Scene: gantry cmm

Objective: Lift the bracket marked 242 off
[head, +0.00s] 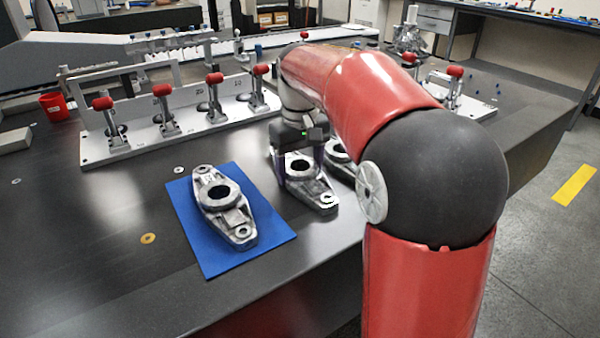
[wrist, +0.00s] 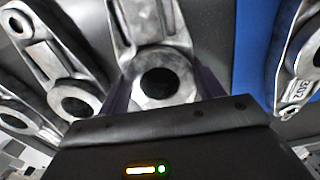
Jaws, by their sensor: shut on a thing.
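A grey metal bracket (head: 307,188) with a round ring stands right of the blue mat in the head view. My gripper (head: 297,158) is shut on it, one finger on each side of its ring. In the wrist view the held bracket (wrist: 150,27) runs away from my gripper (wrist: 163,85). I cannot read a number on it, and cannot tell whether it touches the table. A second bracket (head: 241,222) lies on the blue mat; its marking in the wrist view (wrist: 292,92) looks like 302. A third bracket (head: 338,150) is partly hidden behind my arm.
The blue mat (head: 274,241) lies on the dark table (head: 95,225). A grey fixture (head: 180,133) with several red-knobbed clamps stands behind, and a red cup (head: 54,105) at the left. In the wrist view, two more brackets lie close left, the nearer (wrist: 55,55) beside the held one. The front-left table is mostly clear.

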